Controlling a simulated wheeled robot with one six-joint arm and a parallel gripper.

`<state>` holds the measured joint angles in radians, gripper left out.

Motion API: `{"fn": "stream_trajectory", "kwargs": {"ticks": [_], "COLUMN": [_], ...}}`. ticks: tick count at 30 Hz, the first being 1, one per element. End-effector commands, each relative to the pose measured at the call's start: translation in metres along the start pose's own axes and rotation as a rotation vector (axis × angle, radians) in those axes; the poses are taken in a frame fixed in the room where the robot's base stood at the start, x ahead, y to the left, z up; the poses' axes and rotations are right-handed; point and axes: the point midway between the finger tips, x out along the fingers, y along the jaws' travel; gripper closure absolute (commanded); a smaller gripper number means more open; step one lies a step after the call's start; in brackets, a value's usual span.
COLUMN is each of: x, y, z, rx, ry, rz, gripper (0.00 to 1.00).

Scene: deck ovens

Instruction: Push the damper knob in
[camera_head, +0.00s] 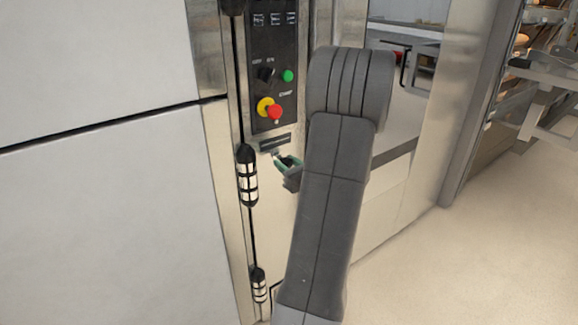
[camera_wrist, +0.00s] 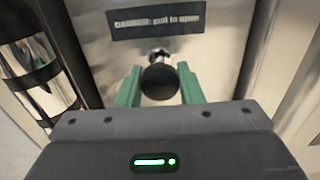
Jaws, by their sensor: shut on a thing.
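The damper knob (camera_wrist: 160,83) is a round black knob on a short shiny metal stem, standing out from the steel panel below a dark label plate (camera_wrist: 158,22). My gripper (camera_wrist: 159,76) has green fingers, one on each side of the knob, and is shut on it. In the head view my gripper (camera_head: 286,162) is at the panel just below the label plate (camera_head: 275,142). The knob is small and mostly hidden by the fingers there. My grey arm covers the panel to the right of it.
Above is a black control panel (camera_head: 272,50) with a green button (camera_head: 287,76) and a red stop button on yellow (camera_head: 274,112). A black-banded hinge (camera_head: 247,176) stands close left of my gripper. Open floor (camera_head: 450,255) lies at the right.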

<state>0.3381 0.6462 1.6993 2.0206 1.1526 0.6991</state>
Motion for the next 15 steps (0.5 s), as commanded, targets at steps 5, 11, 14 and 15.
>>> {"fn": "stream_trajectory", "kwargs": {"ticks": [5,11,14,15], "x": [-0.0002,-0.0004,-0.0037,-0.0070], "y": [-0.0002,-0.0001,-0.0005,-0.0008], "z": [0.0002,0.0001,0.0001,0.0001], "rx": [0.000,0.000,0.000,0.000], "ry": [-0.001,0.000,0.000,0.000], "rz": [0.000,0.000,-0.001,-0.002], "gripper": [0.44,0.44,0.44,0.44]}}
